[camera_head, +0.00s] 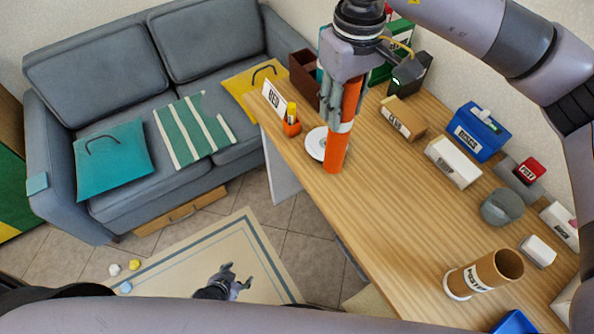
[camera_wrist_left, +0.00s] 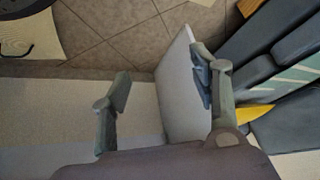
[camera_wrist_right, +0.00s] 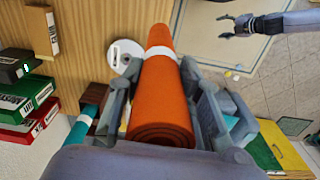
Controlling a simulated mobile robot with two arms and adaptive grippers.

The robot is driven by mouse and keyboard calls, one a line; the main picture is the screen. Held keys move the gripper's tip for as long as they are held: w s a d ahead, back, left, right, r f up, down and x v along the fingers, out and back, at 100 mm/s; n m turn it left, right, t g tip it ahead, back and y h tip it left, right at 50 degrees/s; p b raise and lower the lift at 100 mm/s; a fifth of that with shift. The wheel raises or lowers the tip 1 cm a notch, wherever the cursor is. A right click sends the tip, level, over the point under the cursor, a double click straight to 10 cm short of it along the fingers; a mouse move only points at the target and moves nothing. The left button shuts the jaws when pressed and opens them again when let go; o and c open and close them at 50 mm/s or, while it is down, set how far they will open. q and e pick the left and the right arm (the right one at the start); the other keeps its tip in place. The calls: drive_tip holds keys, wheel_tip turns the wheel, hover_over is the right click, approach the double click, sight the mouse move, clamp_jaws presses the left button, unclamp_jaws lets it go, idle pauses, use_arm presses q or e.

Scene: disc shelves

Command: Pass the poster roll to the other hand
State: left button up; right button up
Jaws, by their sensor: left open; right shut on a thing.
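The poster roll (camera_head: 340,135) is a long orange tube with a white band. It hangs near upright over the desk's left edge in the head view. My right gripper (camera_head: 343,90) is shut on the poster roll, around its upper part. The roll (camera_wrist_right: 166,90) also shows between the fingers in the right wrist view. My left gripper (camera_head: 232,280) is low over the rug, well away from the roll. Its fingers are spread and empty in the left wrist view (camera_wrist_left: 160,105).
The wooden desk (camera_head: 400,230) holds a brown poster tube holder (camera_head: 485,274), a blue box (camera_head: 480,130), a white box (camera_head: 453,162), a cardboard box (camera_head: 402,118) and an orange pen cup (camera_head: 291,126). A grey sofa (camera_head: 75,75) stands behind at left. The rug (camera_head: 190,265) area is mostly clear.

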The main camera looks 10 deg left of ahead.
use_arm(q)
drive_tip(key=w+d+r+t+h, duration=0.1)
drive_tip(key=w+d+r+t, duration=0.15)
drive_tip(key=w+r, duration=0.45)
drive_tip(key=m+t+h, duration=0.4)
drive_tip(key=t+h, duration=0.2)
drive_tip(key=h, duration=0.3)
approach(335, 144)
drive_tip(key=shift+g, duration=0.25)
drive_tip(key=x, duration=1.1)
drive_tip(key=shift+w+d+r, duration=0.1)
drive_tip(key=shift+w+r, duration=0.15)
drive_tip(key=shift+w, duration=0.05)
